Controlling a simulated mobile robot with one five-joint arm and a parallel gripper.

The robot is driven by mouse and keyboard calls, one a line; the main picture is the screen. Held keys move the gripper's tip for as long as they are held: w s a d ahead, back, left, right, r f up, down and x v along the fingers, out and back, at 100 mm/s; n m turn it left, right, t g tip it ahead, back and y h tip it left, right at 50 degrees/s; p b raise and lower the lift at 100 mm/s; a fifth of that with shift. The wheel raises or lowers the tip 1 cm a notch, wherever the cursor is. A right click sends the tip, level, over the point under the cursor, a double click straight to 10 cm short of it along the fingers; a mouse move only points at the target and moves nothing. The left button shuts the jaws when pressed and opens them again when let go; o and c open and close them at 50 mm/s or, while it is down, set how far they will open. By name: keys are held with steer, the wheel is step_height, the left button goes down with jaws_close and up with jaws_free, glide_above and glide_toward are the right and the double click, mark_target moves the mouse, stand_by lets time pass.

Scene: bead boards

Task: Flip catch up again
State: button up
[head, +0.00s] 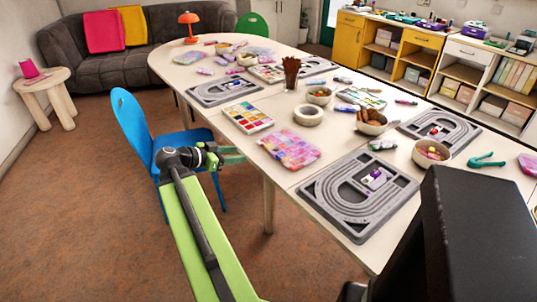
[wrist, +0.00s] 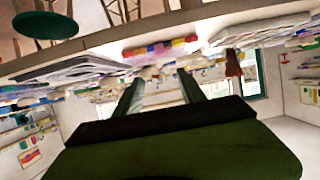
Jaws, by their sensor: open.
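My gripper (head: 231,155) is open and empty, beside the long edge of the white table (head: 268,184) near the blue chair. In the wrist view its two green fingers (wrist: 158,88) stand apart with nothing held between them. A grey bead board (head: 328,204) lies at the table's near end, well to the right of my gripper. A small white and purple item (head: 375,179) lies on that board. More bead boards lie farther back (head: 222,92) and at the right (head: 437,127). I cannot make out a catch in either view.
A blue chair (head: 133,125) stands close to my gripper at the table's left side. The brown floor (head: 90,215) at left is clear.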

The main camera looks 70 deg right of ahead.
mark_target(271, 152)
steer(key=b+x, duration=0.2)
steer(key=x, duration=0.3)
steer(key=b+x, duration=0.1)
steer(key=x, duration=0.4)
steer(key=b+x, duration=0.2)
steer(key=x, duration=0.3)
steer(key=shift+f+b, duration=0.3)
steer(key=shift+s+d, duration=0.25)
steer(key=shift+d, duration=0.2)
jaws_close()
